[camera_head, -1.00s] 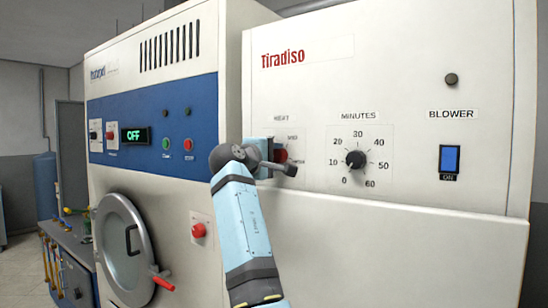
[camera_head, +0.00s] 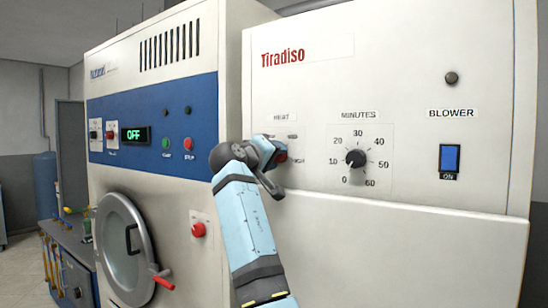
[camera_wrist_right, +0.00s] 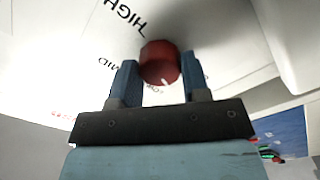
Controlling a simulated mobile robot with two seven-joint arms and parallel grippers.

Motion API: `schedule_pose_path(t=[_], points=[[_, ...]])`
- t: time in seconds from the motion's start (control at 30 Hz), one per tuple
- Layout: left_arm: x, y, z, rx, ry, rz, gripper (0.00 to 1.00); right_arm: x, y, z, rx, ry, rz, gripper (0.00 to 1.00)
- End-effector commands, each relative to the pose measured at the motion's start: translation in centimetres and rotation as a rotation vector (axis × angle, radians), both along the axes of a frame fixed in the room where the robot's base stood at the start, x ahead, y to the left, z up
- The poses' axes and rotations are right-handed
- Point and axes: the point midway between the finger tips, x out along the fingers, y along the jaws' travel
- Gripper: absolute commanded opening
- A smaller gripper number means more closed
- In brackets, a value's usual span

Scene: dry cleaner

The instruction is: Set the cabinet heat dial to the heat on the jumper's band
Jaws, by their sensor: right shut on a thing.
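The heat dial, a red round knob (camera_head: 283,157), is on the white Tiradiso cabinet (camera_head: 400,75) under the HEAT label. My right gripper (camera_head: 277,154) is shut on it, and its arm and wrist hide part of the dial plate. In the right wrist view the red knob (camera_wrist_right: 160,58) sits between the two blue fingers of my right gripper (camera_wrist_right: 160,80). HIGH and MID show on the plate there; a third label is mostly hidden. I cannot tell for certain which label the knob points at. The jumper and its band are not in view. My left gripper is not in view.
To the right of the heat dial are the black MINUTES dial (camera_head: 356,158) and the blue BLOWER switch (camera_head: 449,158). At left stands a machine with a display reading OFF (camera_head: 136,134), a red knob (camera_head: 198,229) and a round door (camera_head: 121,250).

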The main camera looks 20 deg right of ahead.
Motion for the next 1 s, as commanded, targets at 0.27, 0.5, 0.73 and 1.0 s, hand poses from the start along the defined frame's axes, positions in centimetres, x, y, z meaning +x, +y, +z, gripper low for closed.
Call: schedule_pose_path(t=[0.27, 0.5, 0.73, 1.0], points=[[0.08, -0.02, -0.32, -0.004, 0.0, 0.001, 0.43, 0.01, -0.03, -0.15, 0.154, -0.198, -0.001, 0.19], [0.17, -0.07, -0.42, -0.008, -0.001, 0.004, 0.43, 0.02, -0.01, -0.17, 0.262, -0.336, 0.0, 0.19], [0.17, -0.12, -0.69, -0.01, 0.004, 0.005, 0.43, 0.01, 0.0, -0.13, 0.329, -0.42, -0.001, 0.19], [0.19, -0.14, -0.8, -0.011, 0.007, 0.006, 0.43, 0.01, 0.0, -0.09, 0.359, -0.458, -0.001, 0.19]])
